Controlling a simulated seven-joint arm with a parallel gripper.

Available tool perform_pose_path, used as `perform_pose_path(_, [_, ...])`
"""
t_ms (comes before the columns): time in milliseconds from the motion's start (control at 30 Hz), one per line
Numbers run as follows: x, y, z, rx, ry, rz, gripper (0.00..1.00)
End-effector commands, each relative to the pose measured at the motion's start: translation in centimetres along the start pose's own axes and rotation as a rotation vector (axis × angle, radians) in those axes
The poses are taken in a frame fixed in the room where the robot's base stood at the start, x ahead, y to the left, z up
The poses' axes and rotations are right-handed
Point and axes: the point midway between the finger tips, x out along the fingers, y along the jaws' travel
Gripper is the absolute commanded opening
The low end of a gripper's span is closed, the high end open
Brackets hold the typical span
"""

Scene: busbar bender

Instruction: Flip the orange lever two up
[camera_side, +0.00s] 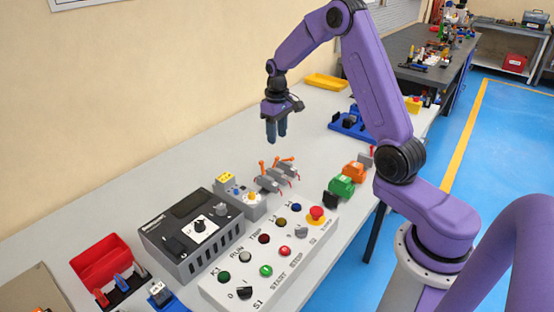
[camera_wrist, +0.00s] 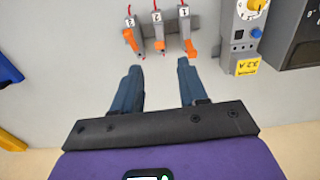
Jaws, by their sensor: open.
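Three small grey switches with orange levers stand on the bench. In the wrist view their tags read 3, 2 and 1 from left to right. Lever two (camera_wrist: 159,46) is the middle one, with lever three (camera_wrist: 130,40) to its left and lever one (camera_wrist: 190,48) to its right. In the side view the orange levers (camera_side: 276,161) show small on top of the switches; I cannot tell exactly how each is set. My gripper (camera_side: 277,137) hangs above and behind them, fingers pointing down. In the wrist view my gripper (camera_wrist: 158,68) is open and empty, its fingertips apart either side of lever two's line.
A grey unit with a yellow label (camera_wrist: 246,67) stands beside lever one. A control box with buttons (camera_side: 265,255) and a dark grey device (camera_side: 198,232) are in front.

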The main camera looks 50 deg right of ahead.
Motion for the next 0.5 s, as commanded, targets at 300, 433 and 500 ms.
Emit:
perform_pose_path(300, [6.1, 0.0, 0.1, 0.001, -0.005, -0.001, 0.43])
perform_pose_path(433, [8.0, 0.0, 0.1, 0.001, -0.005, -0.001, 0.43])
perform_pose_path(500, [8.8, 0.0, 0.1, 0.001, -0.004, -0.001, 0.43])
